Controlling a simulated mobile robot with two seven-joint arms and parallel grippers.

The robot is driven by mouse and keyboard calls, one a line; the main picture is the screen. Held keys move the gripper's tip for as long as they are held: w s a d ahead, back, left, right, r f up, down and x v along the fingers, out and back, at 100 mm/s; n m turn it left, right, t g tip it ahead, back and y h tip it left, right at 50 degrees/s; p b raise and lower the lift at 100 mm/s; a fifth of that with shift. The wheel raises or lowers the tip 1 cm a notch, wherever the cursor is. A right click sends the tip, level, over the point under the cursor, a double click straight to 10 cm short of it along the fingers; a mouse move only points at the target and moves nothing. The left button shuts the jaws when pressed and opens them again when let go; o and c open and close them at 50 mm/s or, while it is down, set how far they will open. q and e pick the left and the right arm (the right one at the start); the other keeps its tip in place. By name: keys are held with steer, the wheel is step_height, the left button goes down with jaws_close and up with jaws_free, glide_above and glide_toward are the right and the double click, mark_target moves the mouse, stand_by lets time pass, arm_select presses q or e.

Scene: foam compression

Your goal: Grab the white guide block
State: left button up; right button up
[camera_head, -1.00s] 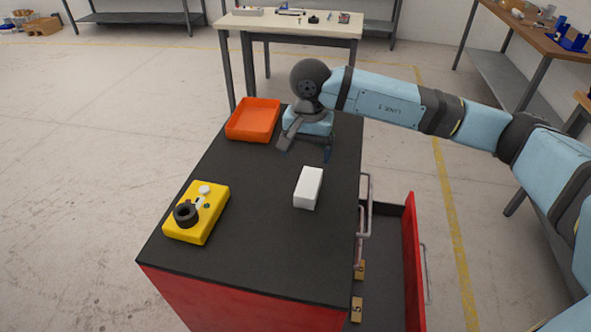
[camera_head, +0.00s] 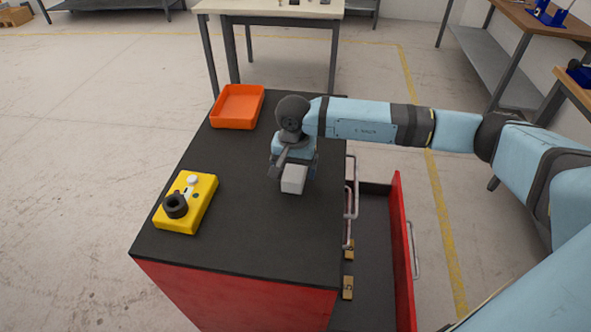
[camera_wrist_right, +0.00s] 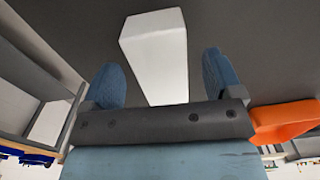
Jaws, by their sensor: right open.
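The white guide block (camera_head: 293,180) lies on the dark top of the red cabinet (camera_head: 240,235), right of its middle. My right gripper (camera_head: 294,170) is over the block's far part and hides it in the head view. In the right wrist view the white block (camera_wrist_right: 155,50) lies between the two blue fingers of my right gripper (camera_wrist_right: 163,80), with a gap on each side. The fingers are open and do not visibly touch it. My left gripper is not in view.
A yellow box (camera_head: 186,203) with a black ring stands at the left of the cabinet top. An orange tray (camera_head: 237,107) is at the far left corner. An open drawer (camera_head: 375,245) sticks out on the right. The near part of the top is clear.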

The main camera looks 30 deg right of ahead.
step_height(320, 180, down, 3)
steer(key=shift+r, duration=0.2)
steer(key=c, duration=1.1)
steer(key=shift+r, duration=0.1)
